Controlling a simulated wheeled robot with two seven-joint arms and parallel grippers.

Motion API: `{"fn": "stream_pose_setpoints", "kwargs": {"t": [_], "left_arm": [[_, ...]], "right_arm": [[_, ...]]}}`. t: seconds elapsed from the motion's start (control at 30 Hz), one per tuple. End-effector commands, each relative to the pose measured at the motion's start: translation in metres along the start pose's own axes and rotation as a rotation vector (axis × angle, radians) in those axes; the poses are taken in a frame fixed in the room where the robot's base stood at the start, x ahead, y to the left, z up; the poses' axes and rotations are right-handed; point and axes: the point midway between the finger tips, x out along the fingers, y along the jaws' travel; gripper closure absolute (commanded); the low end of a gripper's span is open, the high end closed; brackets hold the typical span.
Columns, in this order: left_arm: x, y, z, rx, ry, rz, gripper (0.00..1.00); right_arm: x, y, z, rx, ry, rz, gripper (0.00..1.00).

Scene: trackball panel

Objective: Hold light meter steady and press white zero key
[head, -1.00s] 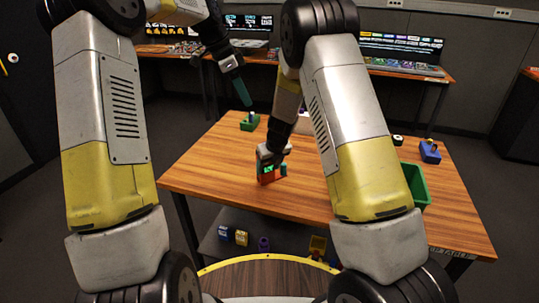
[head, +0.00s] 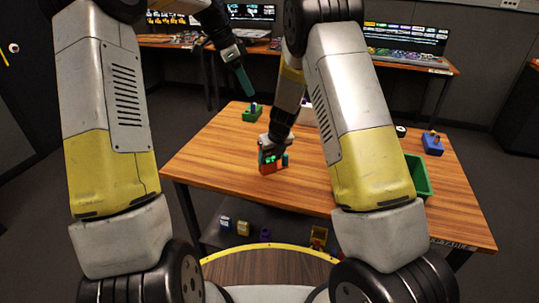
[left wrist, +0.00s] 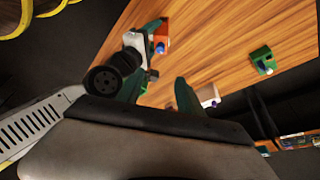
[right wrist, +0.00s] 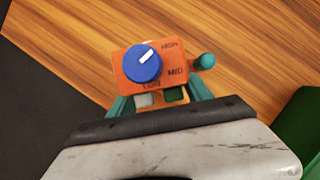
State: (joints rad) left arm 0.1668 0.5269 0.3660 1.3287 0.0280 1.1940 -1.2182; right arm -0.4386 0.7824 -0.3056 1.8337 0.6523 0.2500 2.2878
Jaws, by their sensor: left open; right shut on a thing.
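The light meter (right wrist: 122,66) is an orange box with a blue dial, printed labels, a white key (right wrist: 145,100) and a green key (right wrist: 175,96). My right gripper (right wrist: 160,100) is shut on it, with a teal finger at each side of the keyed end. In the head view the meter (head: 267,168) is at the table's middle, partly hidden by my right gripper (head: 275,150). My left gripper (head: 246,86) is open and empty, raised well above the table's far left. Its two teal fingers show apart in the left wrist view (left wrist: 158,92), with the meter (left wrist: 160,43) beyond.
A green block (head: 253,114) stands on the table's far left. A blue block (head: 432,146) and a green bin (head: 418,180) are at the right. Several small things lie on the shelf below. The table (head: 215,168) left of the meter is bare.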

Motion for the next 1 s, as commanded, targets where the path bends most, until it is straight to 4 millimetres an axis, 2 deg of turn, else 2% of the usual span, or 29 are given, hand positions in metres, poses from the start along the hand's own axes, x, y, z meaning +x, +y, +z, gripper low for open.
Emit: {"fn": "stream_pose_setpoints", "kwargs": {"t": [0.13, 0.3, 0.37, 1.0], "left_arm": [[0.0, 0.0, 0.0, 0.0, 0.0, 0.0, 0.56], [0.0, 0.0, 0.0, 0.0, 0.0, 0.0, 0.9], [0.0, 0.0, 0.0, 0.0, 0.0, 0.0, 1.0], [0.0, 0.0, 0.0, 0.0, 0.0, 0.0, 1.0]], "right_arm": [[-0.0002, -0.0001, 0.0004, 0.0, -0.001, 0.0, 0.91], [-0.0002, -0.0001, 0.0004, 0.0, -0.001, 0.0, 0.91], [-0.0002, -0.0001, 0.0004, 0.0, -0.001, 0.0, 0.91], [-0.0002, -0.0001, 0.0004, 0.0, -0.001, 0.0, 0.91]]}}
